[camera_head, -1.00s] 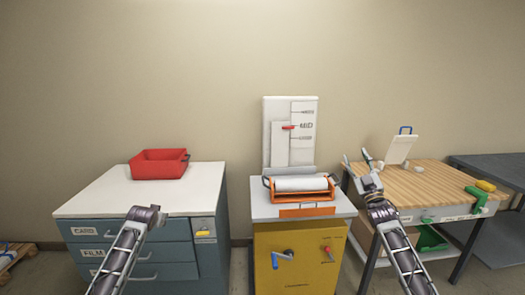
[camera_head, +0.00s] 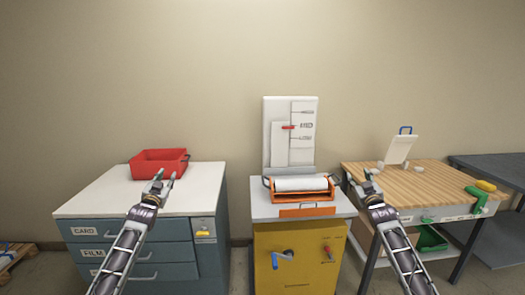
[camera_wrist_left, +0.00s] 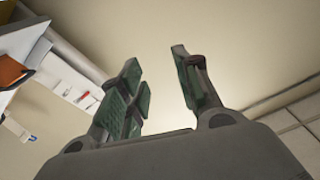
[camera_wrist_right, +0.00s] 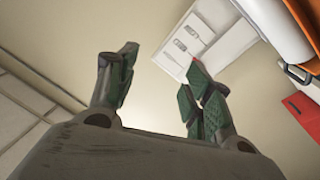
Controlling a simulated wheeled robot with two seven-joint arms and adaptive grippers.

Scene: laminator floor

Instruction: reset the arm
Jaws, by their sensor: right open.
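My left gripper (camera_head: 161,179) is raised in front of the white-topped drawer cabinet, and in the head view it overlaps the cabinet top near the red bin. In the left wrist view its fingers (camera_wrist_left: 160,92) stand apart with nothing between them.
The red bin (camera_head: 158,165) sits on the cabinet (camera_head: 90,204). The orange laminator (camera_head: 301,188) with a white roll stands on the yellow cabinet (camera_head: 290,262). A wooden bench (camera_head: 430,182) at right carries a tilted white board (camera_head: 399,149) and a green tool (camera_head: 477,198).

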